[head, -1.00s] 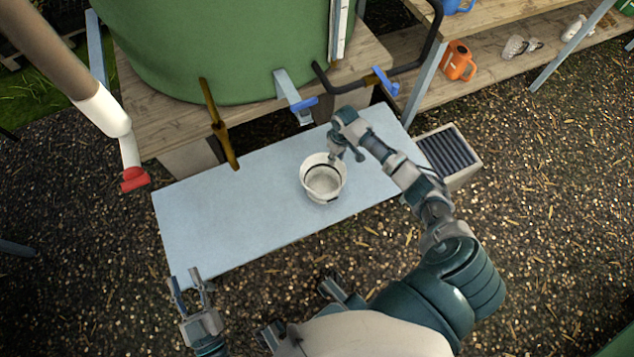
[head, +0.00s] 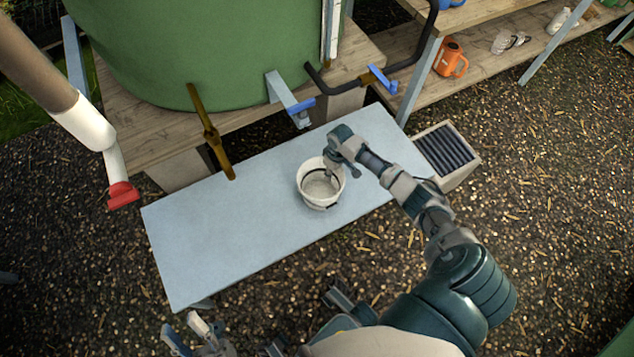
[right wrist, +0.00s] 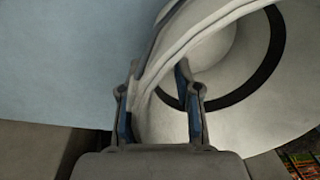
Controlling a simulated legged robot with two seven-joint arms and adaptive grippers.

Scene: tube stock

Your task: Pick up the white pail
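The white pail (head: 318,198) stands upright on the pale blue-grey bench top (head: 220,235), with a dark band on it. My right gripper (head: 334,168) is at the pail's far right rim, pointing down. In the right wrist view the pail (right wrist: 225,120) fills the right side, and its rim passes between the two fingers of my right gripper (right wrist: 160,115). One finger is outside the wall and one is inside; a gap shows between them, so it looks open. My left gripper (head: 185,332) is open and empty near the bottom edge, off the bench's near left corner.
A green tank (head: 200,50) on a wooden stand rises behind the bench, with a brass tap (head: 211,135) and blue-handled taps (head: 300,105) reaching over it. A red-ended pipe (head: 122,194) hangs at left. A crate of dark tubes (head: 445,150) stands right. The bench's left half is clear.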

